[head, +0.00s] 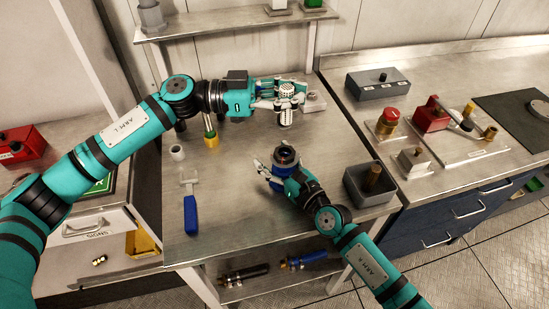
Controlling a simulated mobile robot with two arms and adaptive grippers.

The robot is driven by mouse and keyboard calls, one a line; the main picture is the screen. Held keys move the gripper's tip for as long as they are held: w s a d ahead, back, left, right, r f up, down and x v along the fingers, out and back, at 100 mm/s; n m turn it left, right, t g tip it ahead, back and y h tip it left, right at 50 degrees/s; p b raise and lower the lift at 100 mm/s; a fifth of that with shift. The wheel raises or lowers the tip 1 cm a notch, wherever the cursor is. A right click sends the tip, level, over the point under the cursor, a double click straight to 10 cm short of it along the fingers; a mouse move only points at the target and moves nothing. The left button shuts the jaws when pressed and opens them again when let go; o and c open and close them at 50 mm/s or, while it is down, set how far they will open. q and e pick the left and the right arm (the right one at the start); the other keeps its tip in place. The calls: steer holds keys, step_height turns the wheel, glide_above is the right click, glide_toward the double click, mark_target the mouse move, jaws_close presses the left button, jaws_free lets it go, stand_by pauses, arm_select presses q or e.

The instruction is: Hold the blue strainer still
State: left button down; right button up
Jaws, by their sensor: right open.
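The blue strainer (285,158) stands on the metal bench in the head view, with a dark round open top and a blue body partly hidden by my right gripper. My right gripper (268,170) is open at the strainer's near left side, its fingers low beside the body. Whether they touch it is unclear. My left gripper (287,97) is further back, above the bench, with its fingers closed around a pale perforated basket (287,89).
A blue-handled tool (190,205) and a small grey ring (177,152) lie at left on the bench. A yellow-ended tool (211,138) stands under my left arm. A grey bin (368,184) holding a brass part stands right of my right gripper.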

jaws_close()
stand_by(0.3)
stand_by(0.5)
stand_by(0.4)
stand_by(0.7)
steer(key=shift+o, duration=0.8)
jaws_free()
steer(key=shift+c, duration=0.4)
jaws_close()
